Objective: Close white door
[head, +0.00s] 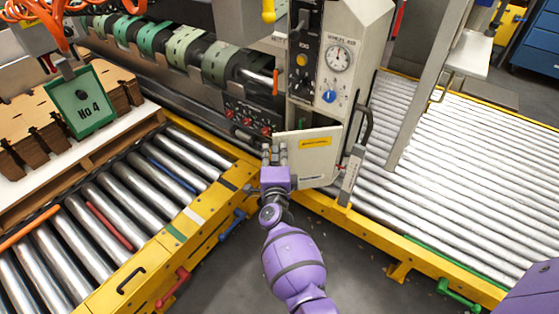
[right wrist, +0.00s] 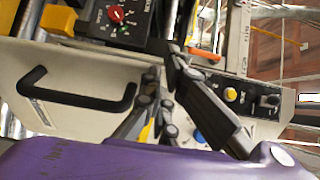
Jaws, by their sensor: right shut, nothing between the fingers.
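The white door (head: 318,163) is a small off-white panel with a yellow label, low on the front of the machine's white cabinet (head: 350,30). It seems to stand out from the cabinet at an angle, partly open. My right gripper (head: 274,150) is at the door's left edge, shut and empty. The head view does not show clearly whether it touches the door. In the right wrist view, the gripper's dark fingers (right wrist: 163,78) are close in front of the machine's panels and knobs. My left gripper is not in view.
Roller conveyors with yellow rails (head: 205,230) lie left and right of my arm. A black handle (head: 367,124) sticks out on the cabinet's right side. Stacked brown blanks (head: 30,120) and a green "No 4" sign (head: 82,102) are at left.

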